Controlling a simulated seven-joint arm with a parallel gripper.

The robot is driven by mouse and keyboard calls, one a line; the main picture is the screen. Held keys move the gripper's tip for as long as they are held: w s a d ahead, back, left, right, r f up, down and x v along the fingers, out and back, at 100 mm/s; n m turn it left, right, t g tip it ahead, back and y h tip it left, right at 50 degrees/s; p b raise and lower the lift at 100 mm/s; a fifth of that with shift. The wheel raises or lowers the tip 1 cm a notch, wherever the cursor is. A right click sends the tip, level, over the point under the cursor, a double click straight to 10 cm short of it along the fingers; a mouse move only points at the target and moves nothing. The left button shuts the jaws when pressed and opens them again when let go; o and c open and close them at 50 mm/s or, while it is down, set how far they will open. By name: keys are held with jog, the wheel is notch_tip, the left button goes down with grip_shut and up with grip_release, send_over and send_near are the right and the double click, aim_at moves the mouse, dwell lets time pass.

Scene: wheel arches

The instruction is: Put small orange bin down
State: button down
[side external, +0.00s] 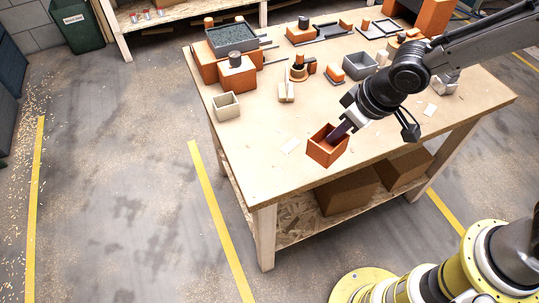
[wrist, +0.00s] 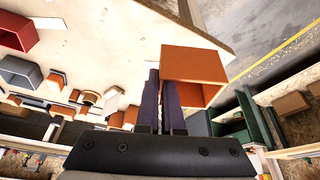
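The small orange bin (side external: 325,153) is an open-topped box near the front edge of the wooden table (side external: 260,170). My gripper (side external: 338,132) reaches down to it from the upper right, with its dark purple fingers at the bin's wall. In the wrist view the orange bin (wrist: 193,62) is at the fingertips of my gripper (wrist: 161,75). One finger is on each side of the bin's left wall, and the gripper looks shut on that wall. I cannot tell whether the bin's bottom touches the table.
A cream bin (side external: 226,107) and a grey bin (side external: 360,66) stand on the table. An orange block with a dark cylinder (side external: 236,76) is at the back left. The front left of the table is clear.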

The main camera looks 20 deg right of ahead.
jog(key=shift+s+a+r, duration=0.1)
jog(key=shift+a+r, duration=0.1)
jog(key=shift+r, duration=0.05)
jog(key=shift+w+a, duration=0.25)
jog(key=w+a+f, duration=0.2)
jog(key=w+f, duration=0.1)
jog(key=w+a+f, duration=0.2)
jog(key=w, duration=0.2)
jog(key=w+a+f, duration=0.2)
jog(key=w+f, duration=0.1)
jog(key=shift+w+a+f, duration=0.1)
jog(key=shift+w+f, duration=0.2)
jog(key=shift+w, duration=0.05)
jog(key=shift+w+a+f, duration=0.25)
jog(key=shift+w+f, duration=0.2)
jog(key=shift+f, duration=1.6)
jog(key=shift+f, duration=0.15)
jog(key=c, duration=1.1)
grip_release()
jog(key=shift+o, duration=0.2)
